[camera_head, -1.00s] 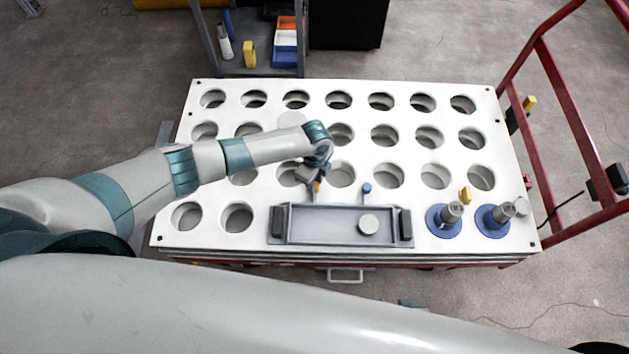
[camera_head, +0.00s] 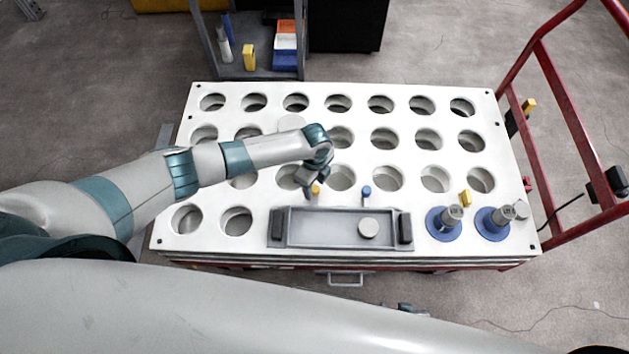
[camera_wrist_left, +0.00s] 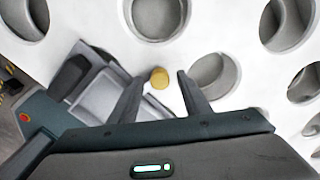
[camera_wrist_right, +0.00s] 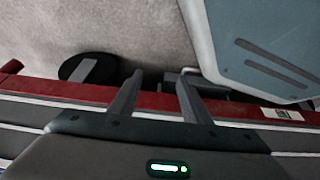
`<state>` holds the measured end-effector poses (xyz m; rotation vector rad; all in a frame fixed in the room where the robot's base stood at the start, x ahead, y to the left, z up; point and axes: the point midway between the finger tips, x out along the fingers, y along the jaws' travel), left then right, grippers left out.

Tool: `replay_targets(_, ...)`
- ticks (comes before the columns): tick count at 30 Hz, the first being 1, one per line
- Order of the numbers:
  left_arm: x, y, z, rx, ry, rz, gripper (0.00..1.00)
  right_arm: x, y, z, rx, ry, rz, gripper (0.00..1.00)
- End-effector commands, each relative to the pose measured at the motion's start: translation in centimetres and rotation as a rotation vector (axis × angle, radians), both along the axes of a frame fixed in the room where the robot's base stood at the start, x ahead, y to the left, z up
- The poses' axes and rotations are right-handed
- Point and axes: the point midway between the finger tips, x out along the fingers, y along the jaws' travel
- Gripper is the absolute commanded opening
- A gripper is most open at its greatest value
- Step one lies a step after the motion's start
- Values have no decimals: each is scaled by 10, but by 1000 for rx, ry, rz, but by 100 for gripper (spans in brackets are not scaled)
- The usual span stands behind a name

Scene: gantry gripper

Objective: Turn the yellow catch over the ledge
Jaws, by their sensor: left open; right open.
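The yellow catch (camera_head: 315,190) is a small round yellow knob at the back edge of the grey tray (camera_head: 280,213), left of a similar blue knob (camera_head: 366,191). My left gripper (camera_head: 308,180) is at the yellow catch, pointing down. In the left wrist view the yellow catch (camera_wrist_left: 160,78) shows between the tips of the open fingers (camera_wrist_left: 159,84); I cannot tell whether they touch it. The ledge is not clearly distinguishable. My right gripper (camera_wrist_right: 160,78) is open and empty, away from the catch, near a red frame bar (camera_wrist_right: 60,90).
A white plate (camera_head: 210,180) with rows of round holes surrounds the tray. A red rail (camera_head: 560,100) rises at the right edge.

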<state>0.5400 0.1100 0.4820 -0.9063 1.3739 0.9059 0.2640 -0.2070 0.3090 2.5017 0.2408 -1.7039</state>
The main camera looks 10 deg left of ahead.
Motion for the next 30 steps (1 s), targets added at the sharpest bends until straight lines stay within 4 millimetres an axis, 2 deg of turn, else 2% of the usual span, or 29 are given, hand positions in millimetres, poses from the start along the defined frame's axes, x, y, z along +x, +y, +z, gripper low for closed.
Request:
replay_targets(5,0,0,6,0,0,0,43,1,0,1,1,-3,0,43)
replay_targets(11,0,0,28,-2,-1,0,43,4,1,4,4,-20,0,43)
replay_targets(30,1,0,149,0,-3,-2,43,11,10,6,18,-57,3,43)
